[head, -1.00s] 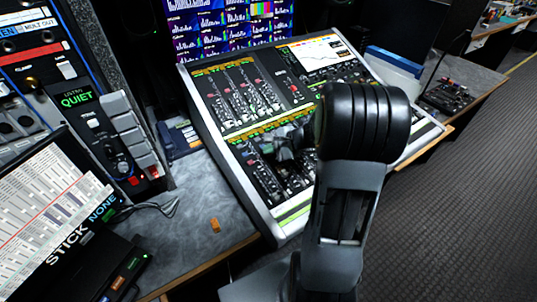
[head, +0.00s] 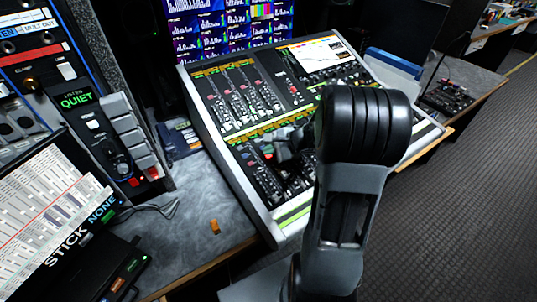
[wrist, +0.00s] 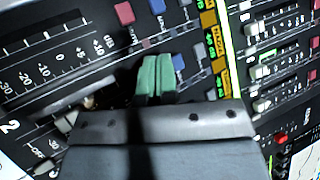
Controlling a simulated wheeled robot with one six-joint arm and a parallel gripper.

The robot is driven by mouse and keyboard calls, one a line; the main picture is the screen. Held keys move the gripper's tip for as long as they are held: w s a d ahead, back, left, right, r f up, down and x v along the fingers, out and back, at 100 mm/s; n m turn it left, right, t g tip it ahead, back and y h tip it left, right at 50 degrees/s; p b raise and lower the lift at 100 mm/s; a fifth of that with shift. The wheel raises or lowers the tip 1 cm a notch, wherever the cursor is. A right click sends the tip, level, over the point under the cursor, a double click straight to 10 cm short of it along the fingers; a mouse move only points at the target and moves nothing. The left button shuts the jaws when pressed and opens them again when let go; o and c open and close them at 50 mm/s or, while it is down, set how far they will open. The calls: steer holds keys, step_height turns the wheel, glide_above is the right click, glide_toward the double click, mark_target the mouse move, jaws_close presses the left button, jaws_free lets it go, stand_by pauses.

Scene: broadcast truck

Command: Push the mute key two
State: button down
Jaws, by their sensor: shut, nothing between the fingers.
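The mixing console (head: 204,92) stands on the desk in the head view, with rows of faders and small coloured keys. My gripper (head: 284,150) is low over its lower fader section, partly hidden by my arm. In the wrist view my gripper's green fingertips (wrist: 155,78) are together and empty, pointing at the panel. A numeral 2 (wrist: 10,126) marks a fader strip at left. A red key (wrist: 124,12) and a blue key (wrist: 158,6) show above, and another blue key (wrist: 180,62) lies just right of the fingertips. The fingertips hide the panel beneath them; I cannot tell whether they touch a key.
A fader knob (wrist: 66,122) stands left of my gripper in the wrist view. A grey desk (head: 195,190) with a small orange block (head: 214,226) lies left of the console. An intercom panel (head: 110,130) and monitors (head: 228,25) stand around it.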

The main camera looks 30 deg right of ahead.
mark_target(271, 161)
steer(key=shift+s+r, duration=0.1)
steer(key=shift+r, duration=0.35)
steer(key=shift+r, duration=0.15)
steer(key=r+p, duration=0.1)
steer(key=r, duration=0.1)
steer(key=r+p, duration=0.1)
steer(key=p, duration=0.1)
steer(key=r+p, duration=0.1)
steer(key=r, duration=0.1)
steer(key=shift+s+r+p, duration=0.35)
steer(key=shift+s+p, duration=0.05)
